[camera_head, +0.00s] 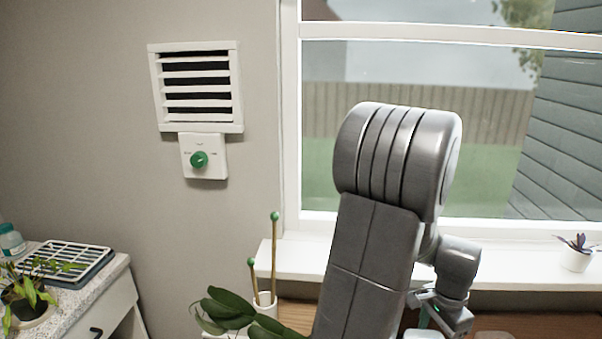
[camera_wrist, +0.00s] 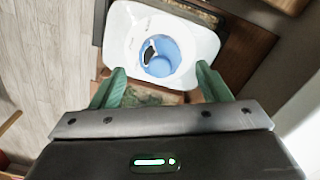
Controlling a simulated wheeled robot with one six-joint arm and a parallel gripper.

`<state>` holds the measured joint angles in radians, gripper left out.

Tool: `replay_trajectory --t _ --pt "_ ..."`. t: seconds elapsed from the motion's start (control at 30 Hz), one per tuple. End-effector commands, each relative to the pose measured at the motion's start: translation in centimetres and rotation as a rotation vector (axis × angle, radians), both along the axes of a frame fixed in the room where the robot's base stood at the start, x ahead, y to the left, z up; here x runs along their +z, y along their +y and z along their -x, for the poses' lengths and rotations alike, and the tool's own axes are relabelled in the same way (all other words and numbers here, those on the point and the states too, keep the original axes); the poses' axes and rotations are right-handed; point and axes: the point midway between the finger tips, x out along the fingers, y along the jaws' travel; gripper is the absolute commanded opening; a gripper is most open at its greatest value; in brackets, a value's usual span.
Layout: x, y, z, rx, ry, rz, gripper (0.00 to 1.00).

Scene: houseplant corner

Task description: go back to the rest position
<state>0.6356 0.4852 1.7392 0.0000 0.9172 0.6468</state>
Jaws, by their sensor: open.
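My gripper (camera_wrist: 159,88) is open in the wrist view, with its two green fingers wide apart and nothing between them. Beyond the fingertips is a white container (camera_wrist: 117,35) with a round blue inside (camera_wrist: 183,48). A small dark and white thing lies in the blue part; I cannot tell what it is. In the head view my arm rises in front of the window, and my gripper hangs low at the right, its fingers mostly hidden.
A window sill (camera_head: 520,268) runs behind my arm, with a small potted plant (camera_head: 577,255) at its right end. A white pot with green-tipped sticks (camera_head: 265,303) and a leafy plant (camera_head: 228,312) stand left of my arm. A counter (camera_head: 110,275) with a rack (camera_head: 68,258) is at the far left.

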Motion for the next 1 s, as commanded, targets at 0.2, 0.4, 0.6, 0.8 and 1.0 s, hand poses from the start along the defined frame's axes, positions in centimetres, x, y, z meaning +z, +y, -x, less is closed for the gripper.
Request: replay_trajectory --t 0.2,0.4,0.6,0.8,1.0 --pt "4.7 -0.1 -0.1 0.0 -0.005 0.004 0.7" --pt "8.7 0.0 -0.1 0.0 -0.004 0.004 0.7" --pt "7.5 0.1 0.1 0.0 0.005 -0.004 0.7" --pt "3.5 0.1 0.1 0.0 0.004 -0.003 0.7" --pt "-0.5 0.1 0.1 0.0 0.005 -0.004 0.7"
